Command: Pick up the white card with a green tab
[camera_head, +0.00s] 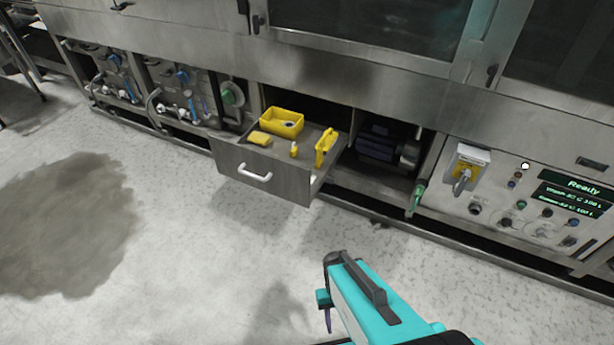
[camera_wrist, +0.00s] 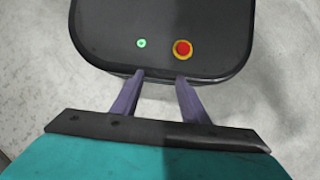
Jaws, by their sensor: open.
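I cannot make out a white card with a green tab in either view. My gripper (camera_wrist: 160,78) shows in the wrist view with its two purple fingers apart and nothing between them. In the head view my teal arm end (camera_head: 372,298) is at the bottom centre, in front of the machine and apart from it. One purple finger shows there; the other is hidden.
An open grey drawer (camera_head: 285,184) juts from the machine, holding a yellow bin (camera_head: 281,122), a yellow block (camera_head: 259,139), a small yellow bottle (camera_head: 294,149) and a yellow tool (camera_head: 325,146). A green-handled lever (camera_head: 417,197) and control panel (camera_head: 535,200) are right. The left floor is clear.

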